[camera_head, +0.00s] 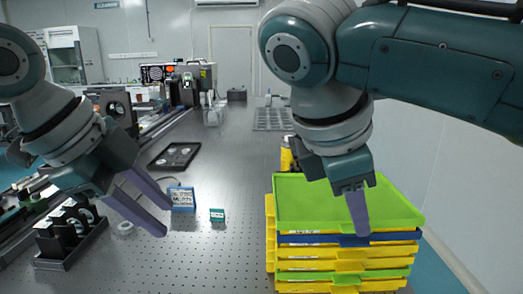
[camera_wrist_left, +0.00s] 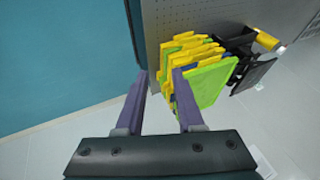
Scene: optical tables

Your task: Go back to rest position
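My left gripper (camera_head: 163,219) is at the left in the head view, above the optical table (camera_head: 240,255). Its two purple fingers are apart, with nothing between them. They also show apart and empty in the left wrist view (camera_wrist_left: 160,76). My right gripper (camera_head: 358,224) is at the right, pointing down in front of the stack of yellow, green and blue trays (camera_head: 345,265). Only one purple finger shows clearly, so its opening cannot be told. I see no object held in it.
A blue-and-white box (camera_head: 182,198) and a small green box (camera_head: 217,215) stand near my left gripper. A black tray (camera_head: 175,156) lies behind them. Optical mounts (camera_head: 70,235) stand at left. The tray stack also shows in the left wrist view (camera_wrist_left: 205,80). The table's middle is mostly clear.

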